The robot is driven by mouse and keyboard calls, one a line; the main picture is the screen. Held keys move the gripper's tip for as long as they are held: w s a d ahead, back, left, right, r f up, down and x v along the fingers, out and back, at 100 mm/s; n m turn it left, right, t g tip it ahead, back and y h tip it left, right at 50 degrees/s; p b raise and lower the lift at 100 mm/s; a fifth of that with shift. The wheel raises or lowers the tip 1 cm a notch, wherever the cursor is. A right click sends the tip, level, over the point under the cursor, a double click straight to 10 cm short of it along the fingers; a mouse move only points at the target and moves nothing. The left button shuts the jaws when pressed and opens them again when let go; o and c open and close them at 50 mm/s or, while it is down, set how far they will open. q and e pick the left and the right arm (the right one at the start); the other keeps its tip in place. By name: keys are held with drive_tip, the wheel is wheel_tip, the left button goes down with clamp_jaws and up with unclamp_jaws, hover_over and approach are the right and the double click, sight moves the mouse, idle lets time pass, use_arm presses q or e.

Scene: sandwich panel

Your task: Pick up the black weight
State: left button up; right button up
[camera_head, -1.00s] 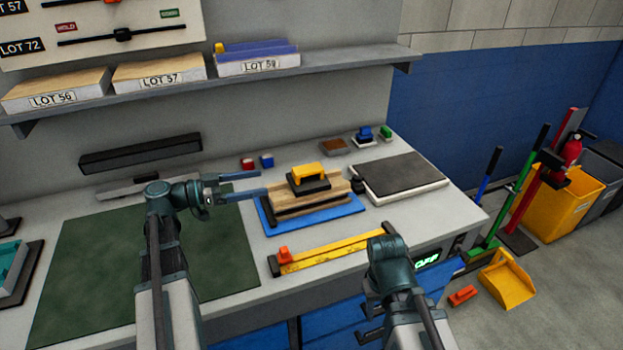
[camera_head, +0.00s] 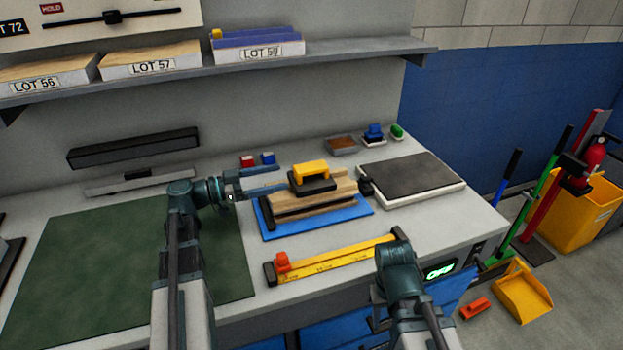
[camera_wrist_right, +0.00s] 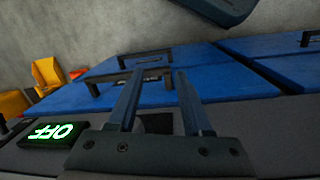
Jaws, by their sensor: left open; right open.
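The black weight (camera_head: 313,185) has a yellow handle (camera_head: 310,170) on top and rests on a stack of wooden panels (camera_head: 310,201) over a blue board (camera_head: 348,212). My left gripper (camera_head: 277,181) is open and empty just left of the weight, its fingers pointing right towards it. I see a small gap between the fingertips and the weight, though depth is hard to judge. My right gripper is open and empty in the right wrist view (camera_wrist_right: 158,92), in front of blue drawer fronts. In the head view its fingers are mostly hidden by its arm.
A yellow ruler bar (camera_head: 335,260) with an orange slider lies in front of the stack. A dark-topped slab (camera_head: 412,178) lies to the right. A green mat (camera_head: 110,265) covers the left of the bench.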

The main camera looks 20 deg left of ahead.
sight(295, 172)
use_arm(q)
drive_tip(key=shift+w+x, duration=0.25)
drive_tip(key=shift+x, duration=4.25)
drive_tip(key=shift+a, duration=0.2)
clamp_jaws()
drive_tip(key=shift+r, duration=0.1)
